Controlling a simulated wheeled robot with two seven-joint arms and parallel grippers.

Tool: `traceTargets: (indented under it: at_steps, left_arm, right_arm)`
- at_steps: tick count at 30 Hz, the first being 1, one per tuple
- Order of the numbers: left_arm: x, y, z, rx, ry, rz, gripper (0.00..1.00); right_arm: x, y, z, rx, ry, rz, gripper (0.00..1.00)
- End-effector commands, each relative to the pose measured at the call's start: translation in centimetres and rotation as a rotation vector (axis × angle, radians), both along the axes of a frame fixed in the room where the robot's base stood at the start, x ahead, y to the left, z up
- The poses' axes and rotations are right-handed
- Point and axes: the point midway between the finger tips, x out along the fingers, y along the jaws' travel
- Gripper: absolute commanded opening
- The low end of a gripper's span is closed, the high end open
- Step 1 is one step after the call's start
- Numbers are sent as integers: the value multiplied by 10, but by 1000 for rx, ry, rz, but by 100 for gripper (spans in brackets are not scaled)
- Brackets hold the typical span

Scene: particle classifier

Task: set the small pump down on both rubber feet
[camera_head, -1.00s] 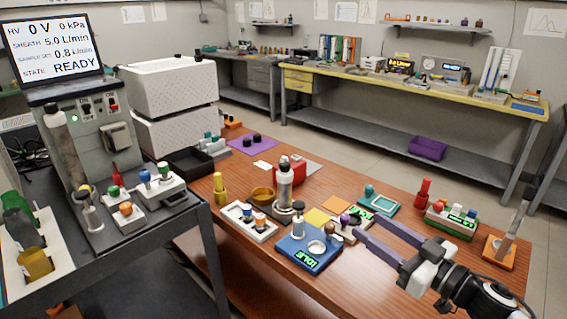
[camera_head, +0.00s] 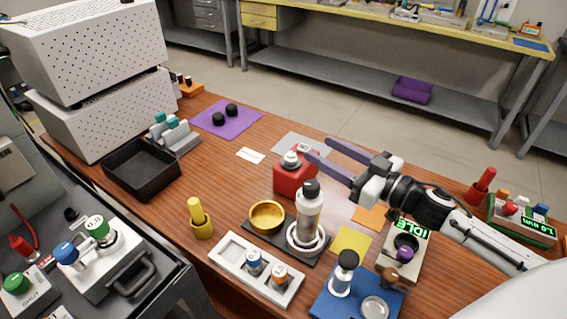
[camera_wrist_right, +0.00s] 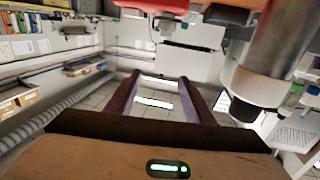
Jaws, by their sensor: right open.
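A red block with a silver-white cap on top, which looks like the small pump (camera_head: 291,182), stands on the wooden table behind the bottle. Two round black rubber feet (camera_head: 219,118) sit on a purple mat (camera_head: 245,121), with nothing on them. My right gripper (camera_head: 318,150) is open and empty, its two fingers apart just behind and above the red pump. The right wrist view shows both open fingers (camera_wrist_right: 158,85) with nothing between them, and part of a red body (camera_wrist_right: 200,10) at its top edge. My left gripper is not seen.
A silver bottle with a black cap (camera_head: 310,207) stands close in front of the pump, beside a brass bowl (camera_head: 267,216). A black tray (camera_head: 142,170) and a teal-topped rack (camera_head: 175,138) stand left.

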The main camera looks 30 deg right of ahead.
Motion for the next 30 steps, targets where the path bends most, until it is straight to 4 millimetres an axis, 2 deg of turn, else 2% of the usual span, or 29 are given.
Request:
traceTargets:
  at_steps: [1,13,17,24,30]
  left_arm:
    - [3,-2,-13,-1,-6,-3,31]
    - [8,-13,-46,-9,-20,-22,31]
    - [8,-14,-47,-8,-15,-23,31]
    - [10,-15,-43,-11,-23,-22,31]
    - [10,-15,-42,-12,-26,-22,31]
  right_arm:
    - [0,0,-16,0,0,0,48]
    - [0,0,-67,0,0,0,48]
    - [5,2,-69,0,-2,1,48]
    - [34,13,-67,0,-4,0,48]
    - [47,18,-68,-1,-1,0,48]
